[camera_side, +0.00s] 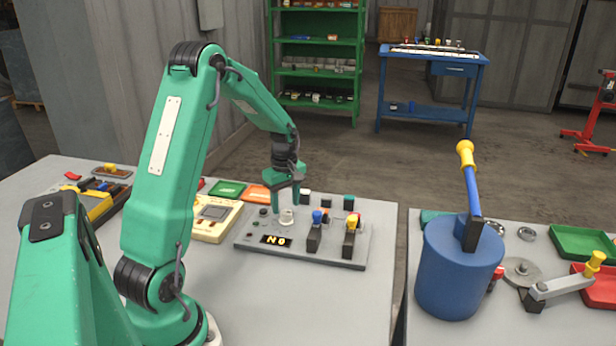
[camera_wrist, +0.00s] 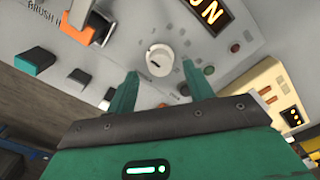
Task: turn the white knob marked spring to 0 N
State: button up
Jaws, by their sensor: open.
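The white knob (camera_side: 287,216) stands on a grey control panel (camera_side: 340,259) in the side view. In the wrist view the same knob (camera_wrist: 160,60) is round and white with a dark mark on its top. My gripper (camera_side: 288,205) is above the panel at the knob. In the wrist view its two green fingers (camera_wrist: 158,80) are spread apart, with the knob between and just beyond their tips. I cannot tell whether either finger touches it. A lit display (camera_side: 275,240) on the panel shows amber characters. The spring marking cannot be read.
A cream meter (camera_side: 215,218) lies to the left. A blue cylinder (camera_side: 457,270) with a yellow-tipped handle stands on the right table, across a gap.

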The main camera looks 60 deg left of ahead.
aim_at(286, 213)
jog(key=shift+r, duration=2.4)
jog(key=shift+d+r, duration=0.1)
jog(key=shift+r, duration=0.05)
jog(key=s+d+r+m+t, duration=0.2)
jog(key=s+d+r+m, duration=0.2)
jog(key=d+r+m, duration=0.45)
jog(key=s+d+r+m+t, duration=0.2)
jog(key=s+d+r+m, duration=0.25)
jog(key=d, duration=0.75)
jog(key=s+d+m+t, duration=0.1)
jog(key=s+d+m, duration=0.4)
jog(key=s+m, duration=0.1)
jog(key=shift+r+t, duration=0.2)
jog(key=shift+t, duration=0.1)
